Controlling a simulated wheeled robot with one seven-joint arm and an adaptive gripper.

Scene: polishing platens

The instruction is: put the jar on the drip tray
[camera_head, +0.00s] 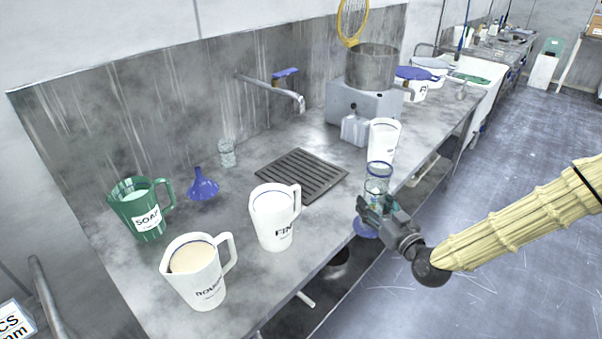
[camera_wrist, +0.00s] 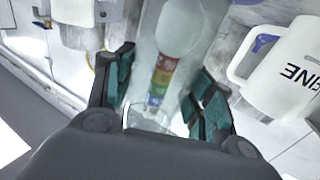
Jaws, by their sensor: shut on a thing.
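The jar (camera_head: 378,176) is clear glass with a blue rim and looks upright. My gripper (camera_head: 376,206) is shut on its lower part and holds it in the air by the counter's front edge. In the wrist view the jar (camera_wrist: 172,48) stands between the teal finger pads (camera_wrist: 160,95) and shows a strip of coloured bands. The drip tray (camera_head: 301,174) is a dark slatted square, lying flat and empty on the counter below the tap. The gripper and jar are to its right, apart from it.
A white FINE jug (camera_head: 275,218) stands just in front of the tray; it also shows in the wrist view (camera_wrist: 288,75). Another white jug (camera_head: 384,140) stands behind the jar. A blue funnel (camera_head: 202,186) and a small clear glass (camera_head: 227,153) stand left of the tray. The tap (camera_head: 272,91) reaches over the counter.

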